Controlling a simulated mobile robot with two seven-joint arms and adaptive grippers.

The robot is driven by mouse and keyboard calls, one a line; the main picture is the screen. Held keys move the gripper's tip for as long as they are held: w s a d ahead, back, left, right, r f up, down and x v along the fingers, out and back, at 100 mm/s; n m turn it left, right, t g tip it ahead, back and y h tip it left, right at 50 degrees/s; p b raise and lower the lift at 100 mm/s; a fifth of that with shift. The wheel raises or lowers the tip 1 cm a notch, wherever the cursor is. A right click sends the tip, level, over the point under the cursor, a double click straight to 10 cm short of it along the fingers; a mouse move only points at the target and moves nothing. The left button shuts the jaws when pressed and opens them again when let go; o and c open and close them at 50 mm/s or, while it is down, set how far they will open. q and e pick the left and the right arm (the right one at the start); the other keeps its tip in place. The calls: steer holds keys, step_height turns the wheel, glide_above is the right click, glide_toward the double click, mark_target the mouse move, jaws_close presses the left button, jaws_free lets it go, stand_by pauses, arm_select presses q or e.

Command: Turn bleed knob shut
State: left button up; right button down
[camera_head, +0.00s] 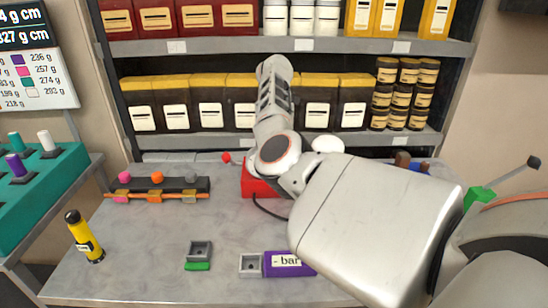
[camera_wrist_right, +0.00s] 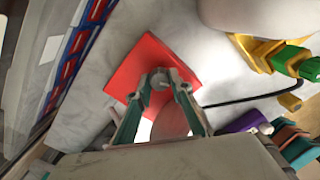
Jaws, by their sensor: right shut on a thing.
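The red pump body (camera_head: 258,187) stands on the grey table, partly hidden behind my right arm in the head view. The wrist view shows its red top (camera_wrist_right: 138,72) as a tilted square. My right gripper (camera_wrist_right: 160,84) is over this red block, its two fingers closed in around a small grey knob (camera_wrist_right: 159,79). The fingers cover part of the knob, so its turn angle cannot be told. In the head view my right gripper is hidden by my arm. My left gripper is not in view.
A purple "- bar" display (camera_head: 287,263) and a small grey-and-green block (camera_head: 199,255) lie at the front. A dark rack (camera_head: 158,187) holds coloured pieces. A black cable (camera_wrist_right: 250,100) leaves the pump. Loaded shelves (camera_head: 290,45) stand behind.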

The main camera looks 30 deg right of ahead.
steer(key=m+b, duration=0.2)
steer(key=m, duration=0.2)
steer(key=shift+f+m, duration=0.1)
steer(key=shift+m, duration=0.3)
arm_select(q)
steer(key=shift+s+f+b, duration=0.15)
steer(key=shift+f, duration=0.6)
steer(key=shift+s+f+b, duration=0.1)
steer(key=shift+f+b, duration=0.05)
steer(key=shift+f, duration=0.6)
arm_select(e)
steer(key=shift+m, duration=0.5)
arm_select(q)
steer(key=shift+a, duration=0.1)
arm_select(e)
steer(key=c, duration=1.8)
jaws_free()
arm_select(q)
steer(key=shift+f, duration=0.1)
arm_select(e)
steer(key=shift+r, duration=0.2)
step_height(320, 180, up, 12)
steer(key=shift+f, duration=0.1)
